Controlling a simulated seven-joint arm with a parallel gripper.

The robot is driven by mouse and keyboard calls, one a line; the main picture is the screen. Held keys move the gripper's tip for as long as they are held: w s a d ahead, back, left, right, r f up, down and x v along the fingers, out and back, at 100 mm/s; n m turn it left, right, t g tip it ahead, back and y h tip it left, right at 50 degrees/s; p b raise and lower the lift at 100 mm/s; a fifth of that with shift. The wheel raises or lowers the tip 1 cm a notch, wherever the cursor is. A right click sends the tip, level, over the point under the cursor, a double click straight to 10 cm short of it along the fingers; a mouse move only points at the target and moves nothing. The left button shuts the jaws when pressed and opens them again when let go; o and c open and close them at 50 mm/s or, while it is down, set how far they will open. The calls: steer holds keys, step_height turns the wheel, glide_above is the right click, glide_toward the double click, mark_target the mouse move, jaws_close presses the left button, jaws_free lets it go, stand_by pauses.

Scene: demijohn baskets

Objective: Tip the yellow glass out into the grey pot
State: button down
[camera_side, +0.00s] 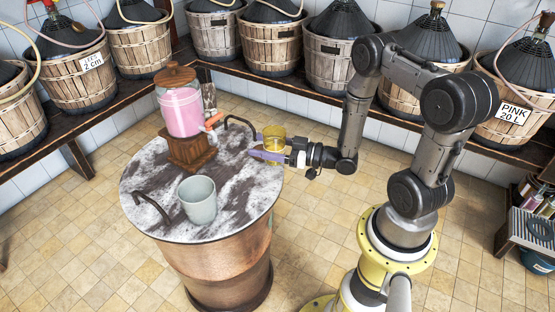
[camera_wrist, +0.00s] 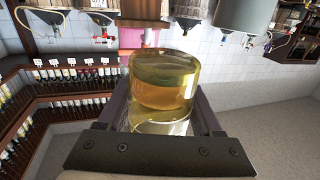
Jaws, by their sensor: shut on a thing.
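The yellow glass (camera_side: 275,140) is see-through and looks upright in the side view, above the right rim of the round table. My gripper (camera_side: 268,146) is shut on it, one finger on either side. In the wrist view the glass (camera_wrist: 163,85) fills the space between the fingers (camera_wrist: 162,112), with an amber band inside that looks like liquid. The grey pot (camera_side: 198,204) stands upright on the front part of the table, apart from the glass, to its left and nearer the camera. Its inside bottom is hidden.
A pink drink dispenser (camera_side: 182,112) on a wooden base (camera_side: 188,150) stands at the back of the marbled tabletop (camera_side: 150,178). Dark curved handles (camera_side: 152,208) rise from the table at left and back right. Demijohn baskets (camera_side: 274,45) line the wall shelf.

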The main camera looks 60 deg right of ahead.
steer(key=w+a+r+n+y, duration=0.1)
steer(key=w+a+r, duration=0.15)
steer(key=w, duration=0.35)
steer(key=w+a+r, duration=0.1)
steer(key=w+a, duration=0.2)
steer(key=w, duration=0.3)
steer(key=w+a+n+g+y, duration=0.2)
steer(key=w+a+y, duration=0.1)
steer(key=a, duration=0.7)
steer(key=d+f+n, duration=0.1)
steer(key=n, duration=0.3)
steer(key=d+f+n, duration=0.1)
steer(key=n, duration=0.3)
steer(key=w+d+f+n, duration=0.1)
steer(key=n, duration=0.4)
steer(key=shift+d+f, duration=0.15)
steer(key=shift+f, duration=0.15)
steer(key=shift+f+n, duration=0.2)
steer(key=shift+n, duration=0.4)
